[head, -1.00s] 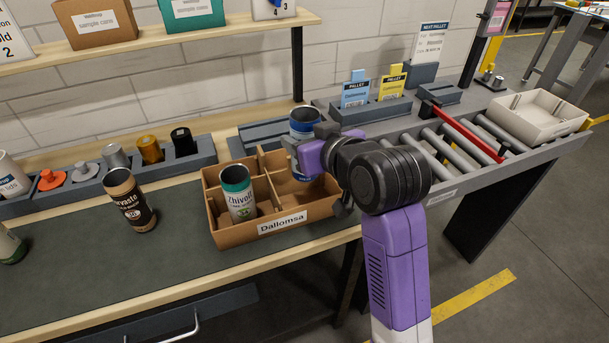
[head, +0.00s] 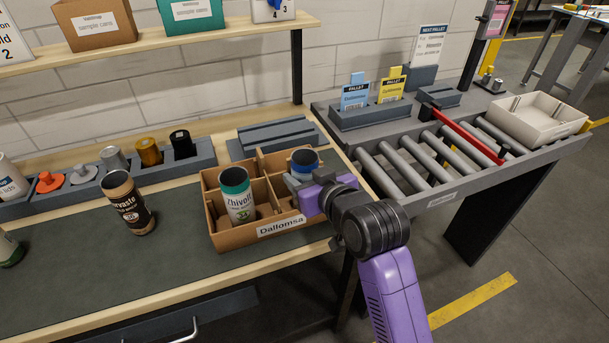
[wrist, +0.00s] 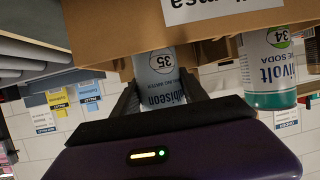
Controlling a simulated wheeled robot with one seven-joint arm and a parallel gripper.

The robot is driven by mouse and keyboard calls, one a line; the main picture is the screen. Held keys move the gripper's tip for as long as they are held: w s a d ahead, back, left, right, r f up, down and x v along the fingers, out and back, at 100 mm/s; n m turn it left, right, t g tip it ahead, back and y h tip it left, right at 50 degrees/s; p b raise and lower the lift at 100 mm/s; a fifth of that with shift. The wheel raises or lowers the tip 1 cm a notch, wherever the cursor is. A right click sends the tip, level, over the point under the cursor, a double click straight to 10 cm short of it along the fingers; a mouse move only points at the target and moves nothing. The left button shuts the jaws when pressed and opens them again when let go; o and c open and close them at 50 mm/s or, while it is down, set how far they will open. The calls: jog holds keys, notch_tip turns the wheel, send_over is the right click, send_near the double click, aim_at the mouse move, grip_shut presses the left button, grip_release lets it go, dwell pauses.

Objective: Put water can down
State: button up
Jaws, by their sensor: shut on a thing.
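The water can (head: 304,161) has a blue rim and a pale label. It sits low in the back right compartment of the cardboard box labelled Dallomsa (head: 236,237), with only its top showing in the head view. My gripper (head: 294,185) is shut on the can from the right side. In the wrist view, which is upside down, the gripper (wrist: 160,98) has a finger on each side of the can (wrist: 160,75), marked 35. Whether the can's base touches the box floor is hidden.
A green-rimmed Zhivolt can (head: 238,196) stands in the box's left part. A brown can (head: 128,203) stands on the bench to the left. A roller conveyor (head: 420,160) with a red bar (head: 467,133) and a white tray (head: 540,117) lies to the right.

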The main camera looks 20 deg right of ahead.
jog(key=shift+f, duration=0.1)
jog(key=o, duration=1.3)
jog(key=a+v, duration=0.1)
jog(key=v, duration=1.1)
jog(key=shift+d, duration=0.4)
